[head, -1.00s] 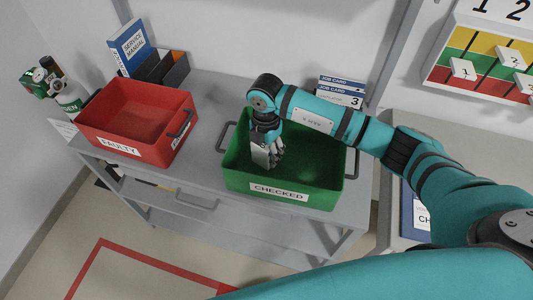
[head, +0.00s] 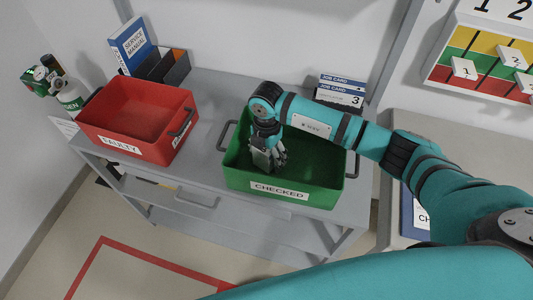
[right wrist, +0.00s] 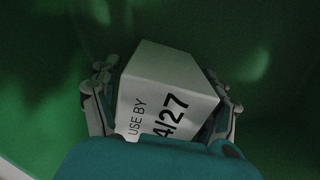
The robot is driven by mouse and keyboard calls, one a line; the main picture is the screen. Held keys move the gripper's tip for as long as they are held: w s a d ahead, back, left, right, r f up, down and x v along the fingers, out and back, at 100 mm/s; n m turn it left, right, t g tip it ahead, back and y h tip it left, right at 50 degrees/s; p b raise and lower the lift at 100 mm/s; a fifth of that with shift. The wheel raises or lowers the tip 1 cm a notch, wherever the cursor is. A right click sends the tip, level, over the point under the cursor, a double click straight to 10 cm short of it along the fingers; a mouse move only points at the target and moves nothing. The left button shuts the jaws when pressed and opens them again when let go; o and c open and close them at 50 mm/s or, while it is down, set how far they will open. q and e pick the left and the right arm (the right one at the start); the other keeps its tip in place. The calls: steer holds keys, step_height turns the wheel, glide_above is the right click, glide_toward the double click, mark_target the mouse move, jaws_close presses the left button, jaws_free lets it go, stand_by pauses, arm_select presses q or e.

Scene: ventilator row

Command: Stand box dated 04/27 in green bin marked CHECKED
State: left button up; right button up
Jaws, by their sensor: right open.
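The green bin marked CHECKED (head: 315,188) stands on the grey cart. My right gripper (head: 268,160) reaches down inside it, near its left side. In the right wrist view the white box (right wrist: 165,90) is between the fingers of my right gripper (right wrist: 160,105). The box shows "USE BY" and "4/27"; the start of the date is hidden by my wrist. The fingers are open on either side of it. The box stands low in the bin; whether its base touches the floor cannot be told. My left gripper is not in view.
A red bin marked FAULTY (head: 150,152) stands to the left on the same cart (head: 205,165). A blue service manual (head: 130,42) in a dark holder and job cards (head: 342,85) stand behind. A magnet board (head: 490,60) hangs at the right. The green bin's right half looks empty.

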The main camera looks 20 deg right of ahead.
steer(key=shift+r, duration=0.4)
step_height(320, 180, up, 12)
steer(key=b, duration=0.2)
steer(key=shift+f+b, duration=0.25)
steer(key=shift+b, duration=0.05)
steer(key=shift+f, duration=0.1)
